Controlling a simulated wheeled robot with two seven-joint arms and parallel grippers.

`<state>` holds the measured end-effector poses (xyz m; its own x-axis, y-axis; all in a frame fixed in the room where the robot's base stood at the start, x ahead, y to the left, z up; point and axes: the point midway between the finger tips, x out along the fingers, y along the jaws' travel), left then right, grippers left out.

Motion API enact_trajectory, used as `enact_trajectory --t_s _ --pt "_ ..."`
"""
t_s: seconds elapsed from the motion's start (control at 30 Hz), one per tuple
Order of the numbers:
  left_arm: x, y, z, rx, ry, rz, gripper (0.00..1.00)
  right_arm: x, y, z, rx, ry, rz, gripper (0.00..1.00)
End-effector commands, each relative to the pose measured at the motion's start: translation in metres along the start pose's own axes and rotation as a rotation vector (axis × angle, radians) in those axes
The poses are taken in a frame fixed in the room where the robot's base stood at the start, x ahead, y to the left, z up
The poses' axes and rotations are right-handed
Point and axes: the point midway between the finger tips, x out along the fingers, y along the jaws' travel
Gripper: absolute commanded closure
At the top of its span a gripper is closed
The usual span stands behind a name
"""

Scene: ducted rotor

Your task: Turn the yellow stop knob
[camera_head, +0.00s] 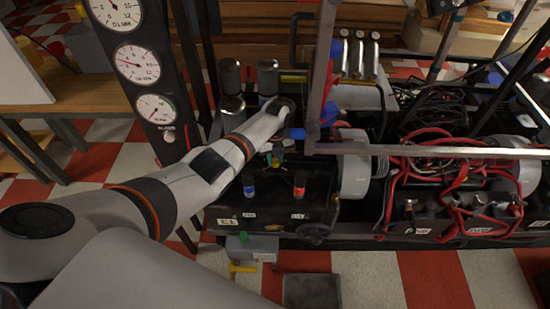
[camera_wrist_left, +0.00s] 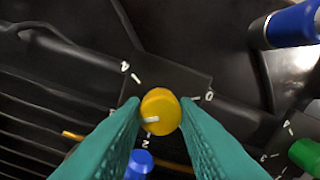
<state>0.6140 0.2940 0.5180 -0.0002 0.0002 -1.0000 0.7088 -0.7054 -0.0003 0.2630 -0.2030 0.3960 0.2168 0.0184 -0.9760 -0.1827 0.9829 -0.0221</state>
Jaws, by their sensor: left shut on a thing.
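The yellow stop knob (camera_wrist_left: 160,109) is in the middle of the left wrist view, on a dark plate with white marks. A pale pointer line on its face points left. My left gripper (camera_wrist_left: 161,112) has its two teal fingers shut on the knob, one on each side. In the head view my left arm reaches over the black machine panel, and the gripper (camera_head: 277,156) is small there. I cannot make out the knob clearly in that view. My right gripper is not in view.
A blue knob (camera_wrist_left: 140,163) lies close below between the fingers, a green one (camera_wrist_left: 304,156) at right and a blue cylinder (camera_wrist_left: 293,25) at upper right. In the head view, a metal bar (camera_head: 430,150) and red cables (camera_head: 440,180) are to the right; a gauge post (camera_head: 140,65) stands left.

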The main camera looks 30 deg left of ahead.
Motion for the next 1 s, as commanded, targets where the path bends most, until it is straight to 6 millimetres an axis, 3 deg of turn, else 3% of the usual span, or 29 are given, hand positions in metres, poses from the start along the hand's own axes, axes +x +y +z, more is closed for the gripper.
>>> enact_trajectory --t_s 0.43,0.47,0.6,1.0 --pt "-0.0003 -0.0001 -0.0004 0.011 0.0 0.0 0.96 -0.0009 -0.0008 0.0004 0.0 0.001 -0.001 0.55" --pt "-0.0003 -0.0001 -0.0004 0.011 0.0 0.0 0.72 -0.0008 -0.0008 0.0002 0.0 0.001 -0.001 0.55" --pt "-0.0003 -0.0001 -0.0004 0.01 0.0 0.0 0.51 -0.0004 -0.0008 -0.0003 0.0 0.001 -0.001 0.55" --pt "-0.0062 -0.0001 -0.0006 0.01 0.001 0.001 0.51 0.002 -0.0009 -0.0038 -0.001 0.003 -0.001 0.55"
